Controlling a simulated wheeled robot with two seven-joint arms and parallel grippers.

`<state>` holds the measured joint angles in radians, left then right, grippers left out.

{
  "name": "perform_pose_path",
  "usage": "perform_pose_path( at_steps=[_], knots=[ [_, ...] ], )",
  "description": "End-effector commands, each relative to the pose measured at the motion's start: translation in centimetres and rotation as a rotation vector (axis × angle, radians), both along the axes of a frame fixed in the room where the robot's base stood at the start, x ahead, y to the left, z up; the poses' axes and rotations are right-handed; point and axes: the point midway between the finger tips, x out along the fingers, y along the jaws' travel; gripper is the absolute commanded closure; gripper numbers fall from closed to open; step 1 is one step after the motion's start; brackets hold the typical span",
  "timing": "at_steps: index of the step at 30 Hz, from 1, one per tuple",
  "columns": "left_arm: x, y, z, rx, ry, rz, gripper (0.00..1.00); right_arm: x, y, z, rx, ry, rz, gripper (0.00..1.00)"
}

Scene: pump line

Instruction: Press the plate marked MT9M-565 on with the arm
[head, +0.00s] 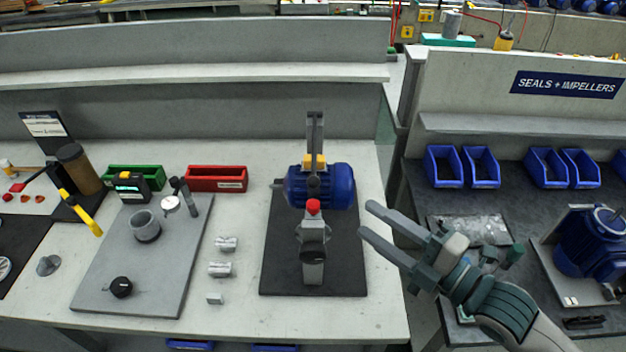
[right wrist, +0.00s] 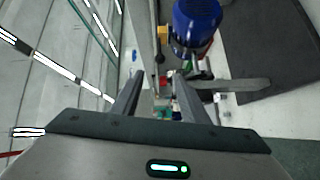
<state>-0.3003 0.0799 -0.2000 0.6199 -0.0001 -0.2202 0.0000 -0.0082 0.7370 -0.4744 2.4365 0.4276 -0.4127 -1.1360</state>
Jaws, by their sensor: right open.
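A blue motor (head: 335,187) sits on a dark mat (head: 278,275) in the middle of the bench. In front of it stands a grey fixture (head: 313,250) with a red knob (head: 313,207). A grey upright arm (head: 316,130) with a yellow block (head: 315,161) rises by the motor. No marking MT9M-565 is readable, so I cannot tell which part is the plate. My right gripper (head: 369,219) is open and empty, right of the mat and apart from the motor. In the right wrist view the motor (right wrist: 195,25) shows beyond the fingers. My left gripper is not in view.
Small silver blocks (head: 220,269) lie left of the mat, beside a grey board (head: 185,260) with a cup and gauge. Green (head: 150,170) and red (head: 216,179) bins stand behind. A second dark bench with blue bins (head: 444,167) is on the right, across a gap.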

Motion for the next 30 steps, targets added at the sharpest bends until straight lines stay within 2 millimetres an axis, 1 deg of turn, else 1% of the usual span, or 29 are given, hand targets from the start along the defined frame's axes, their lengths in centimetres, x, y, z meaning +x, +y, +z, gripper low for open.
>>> perform_pose_path(
  at_steps=[1, 8, 24, 30],
  knots=[
    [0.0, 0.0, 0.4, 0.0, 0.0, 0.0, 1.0, 0.4, 0.4, 0.3, 0.002, -0.001, 0.0, 0.59],
    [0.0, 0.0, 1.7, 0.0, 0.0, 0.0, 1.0, 2.7, 2.8, 0.3, 0.004, -0.001, 0.0, 0.59],
    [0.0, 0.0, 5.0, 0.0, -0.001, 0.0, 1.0, 9.3, 9.6, 0.0, 0.002, 0.001, 0.001, 0.59],
    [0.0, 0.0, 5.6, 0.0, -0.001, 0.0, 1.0, 10.7, 11.1, -0.3, 0.001, 0.001, 0.001, 0.59]
  ],
)
